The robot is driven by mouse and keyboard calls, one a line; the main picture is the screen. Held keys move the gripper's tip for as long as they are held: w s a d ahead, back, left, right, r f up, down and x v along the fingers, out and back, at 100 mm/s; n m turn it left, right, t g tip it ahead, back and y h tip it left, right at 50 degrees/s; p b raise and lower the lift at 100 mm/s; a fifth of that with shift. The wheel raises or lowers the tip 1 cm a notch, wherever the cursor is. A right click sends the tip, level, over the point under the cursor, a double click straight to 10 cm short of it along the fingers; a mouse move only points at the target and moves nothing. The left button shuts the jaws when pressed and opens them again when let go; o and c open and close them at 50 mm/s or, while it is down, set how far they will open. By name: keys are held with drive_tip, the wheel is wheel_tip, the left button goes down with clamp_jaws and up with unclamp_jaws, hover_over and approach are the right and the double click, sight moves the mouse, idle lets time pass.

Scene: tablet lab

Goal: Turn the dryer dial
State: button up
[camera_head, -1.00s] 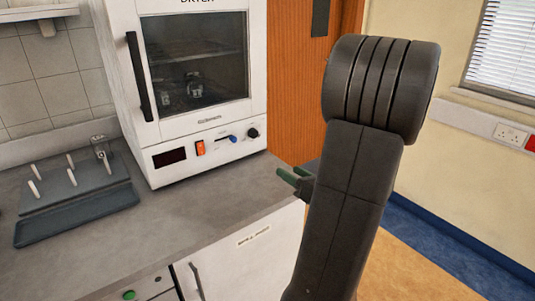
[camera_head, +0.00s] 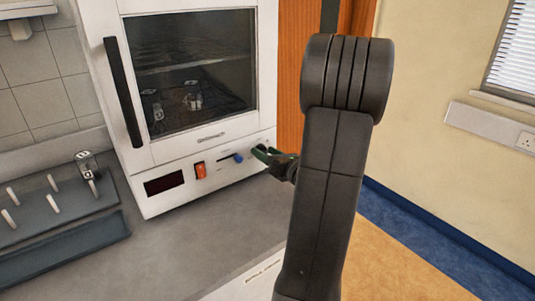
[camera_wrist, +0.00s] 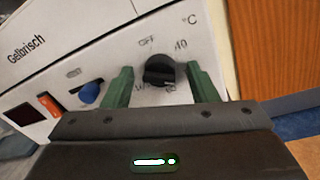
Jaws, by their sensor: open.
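The white dryer (camera_head: 210,145) stands on the grey counter, its door closed. In the wrist view its black dial (camera_wrist: 160,71) sits on the front panel, with "OFF", "40" and "°C" printed around it. My gripper (camera_wrist: 161,84) is open, with one green finger on each side of the dial. I cannot tell whether the fingers touch it. In the head view my gripper (camera_head: 262,154) is at the right end of the panel and hides the dial.
A blue slider knob (camera_wrist: 91,92) and an orange switch (camera_wrist: 48,104) lie left of the dial, beside a dark display (camera_head: 165,184). A grey peg rack (camera_head: 65,225) stands left on the counter. A wooden door (camera_wrist: 275,45) is to the right.

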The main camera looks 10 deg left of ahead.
drive_tip(key=c, duration=0.9)
drive_tip(key=shift+c, duration=0.2)
drive_tip(key=shift+b, duration=0.35)
drive_tip(key=n+b, duration=0.6)
drive_tip(key=b, duration=0.1)
drive_tip(key=n+h+b, duration=0.1)
drive_tip(key=n+b, duration=0.4)
drive_tip(key=b, duration=0.2)
drive_tip(key=n+b, duration=0.6)
drive_tip(key=b, duration=0.1)
drive_tip(key=shift+s+a+f+n+t+h+b, duration=0.2)
drive_tip(key=shift+s+n+t+h+b, duration=0.05)
drive_tip(key=shift+n+t+h+b, duration=0.1)
drive_tip(key=shift+r+n+t+b, duration=0.15)
drive_tip(key=shift+n+b, duration=1.1)
drive_tip(key=shift+b, duration=0.4)
drive_tip(key=shift+r+n+t+b, duration=0.1)
drive_tip(key=shift+n+b, duration=1.1)
drive_tip(key=shift+b, duration=0.45)
drive_tip(key=shift+r, duration=0.1)
